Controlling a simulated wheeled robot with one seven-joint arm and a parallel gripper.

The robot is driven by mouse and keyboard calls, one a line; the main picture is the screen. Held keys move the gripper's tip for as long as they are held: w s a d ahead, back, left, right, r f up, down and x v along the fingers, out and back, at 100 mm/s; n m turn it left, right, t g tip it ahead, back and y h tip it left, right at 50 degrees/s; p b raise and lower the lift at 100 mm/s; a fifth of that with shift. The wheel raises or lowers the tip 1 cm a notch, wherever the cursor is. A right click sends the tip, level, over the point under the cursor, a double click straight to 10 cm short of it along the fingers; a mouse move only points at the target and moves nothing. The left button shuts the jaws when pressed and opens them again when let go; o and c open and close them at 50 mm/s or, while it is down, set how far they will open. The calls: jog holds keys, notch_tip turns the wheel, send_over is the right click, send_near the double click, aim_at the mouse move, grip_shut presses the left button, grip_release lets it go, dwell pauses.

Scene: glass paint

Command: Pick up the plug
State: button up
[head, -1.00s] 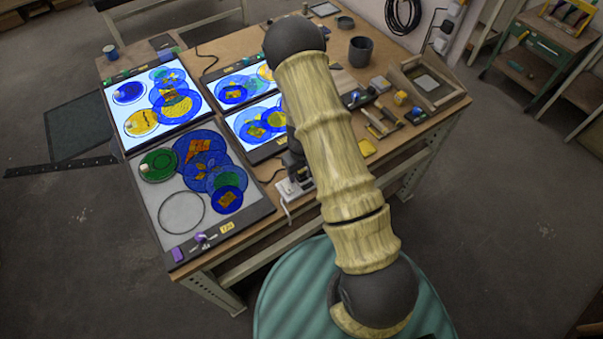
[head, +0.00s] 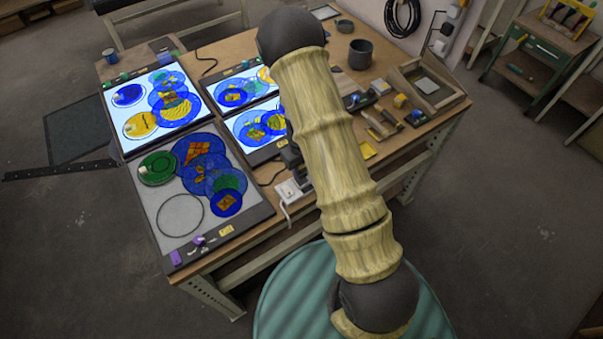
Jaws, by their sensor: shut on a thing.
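My gripper (head: 291,158) shows only as a dark part at the left edge of my arm, just above a white power strip (head: 291,189). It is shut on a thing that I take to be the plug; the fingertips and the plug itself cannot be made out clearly. The power strip lies on the wooden table near its front edge, with a white cord hanging over the edge. My arm hides the strip's right end and part of the table.
Lit panels with coloured glass discs (head: 165,103) lie on the left and middle of the table. A grey, unlit panel (head: 180,247) lies at front left. Tools, a dark cup (head: 361,54) and a wooden tray (head: 448,101) stand right. A green round stool (head: 275,300) is in front.

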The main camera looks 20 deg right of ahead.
notch_tip(320, 180, up, 6)
jog(key=shift+w+f+b, duration=0.1)
jog(key=shift+f+b, duration=0.15)
jog(key=shift+b, duration=0.3)
jog(key=shift+s+r, duration=0.2)
jog(key=shift+r, duration=0.35)
jog(key=shift+w+r, duration=0.1)
jog(key=shift+r, duration=0.05)
jog(key=shift+r+p, duration=1.95)
jog(key=shift+r, duration=0.4)
jog(key=shift+f, duration=0.15)
